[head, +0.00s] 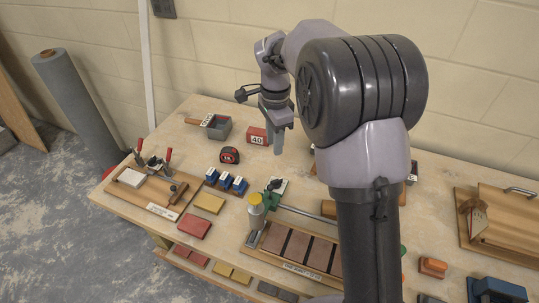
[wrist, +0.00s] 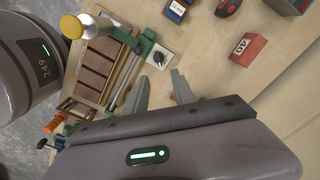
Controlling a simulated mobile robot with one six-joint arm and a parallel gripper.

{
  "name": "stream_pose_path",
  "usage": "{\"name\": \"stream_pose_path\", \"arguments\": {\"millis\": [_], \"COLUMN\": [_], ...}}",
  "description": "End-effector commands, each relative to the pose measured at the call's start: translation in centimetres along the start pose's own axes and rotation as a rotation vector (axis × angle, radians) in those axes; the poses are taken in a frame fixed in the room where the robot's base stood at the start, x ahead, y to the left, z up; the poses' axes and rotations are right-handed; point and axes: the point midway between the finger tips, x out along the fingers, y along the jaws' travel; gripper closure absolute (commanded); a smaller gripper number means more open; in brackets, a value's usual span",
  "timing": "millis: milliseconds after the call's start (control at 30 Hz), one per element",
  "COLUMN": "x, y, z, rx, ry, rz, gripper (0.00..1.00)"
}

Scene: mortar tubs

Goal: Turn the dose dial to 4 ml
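The dose dial (head: 279,186) is a dark knob on a small white plate on the bench, just behind the yellow-capped bottle. In the wrist view the dial (wrist: 158,58) shows as a black round knob, and its marks are too small to read. My gripper (head: 278,150) hangs above the bench, behind the dial in the head view. In the wrist view my gripper (wrist: 160,84) has its two fingers apart with nothing between them. The fingertips are near the dial plate in the picture but not around the knob.
The yellow-capped bottle (head: 256,210) and a green clamp bar (wrist: 124,82) stand close to the dial. A tray of brown tiles (head: 262,240) lies in front. A red block marked 40 (head: 257,136) and a tape measure (head: 229,155) lie behind and left.

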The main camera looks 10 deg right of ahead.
Motion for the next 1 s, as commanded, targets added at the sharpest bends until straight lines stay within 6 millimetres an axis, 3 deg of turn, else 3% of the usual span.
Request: {"name": "stream_pose_path", "arguments": {"millis": [33, 300, 500, 633, 900, 933, 1000], "x": [1.8, 10.2, 14.4, 15.6, 15.8, 15.8, 15.8], "y": [0.1, 0.1, 0.1, 0.1, 0.1, 0.1, 0.1], "z": [0.0, 0.1, 0.0, 0.1, 0.1, 0.1, 0.1], "rx": [-0.001, -0.002, -0.002, -0.003, -0.003, -0.003, -0.003], "ry": [-0.001, -0.001, -0.001, -0.001, -0.001, -0.001, -0.001], "rz": [0.004, 0.004, 0.001, 0.0, -0.001, -0.001, -0.001], "gripper": [0.69, 0.69, 0.69, 0.69, 0.69, 0.71, 0.85]}}
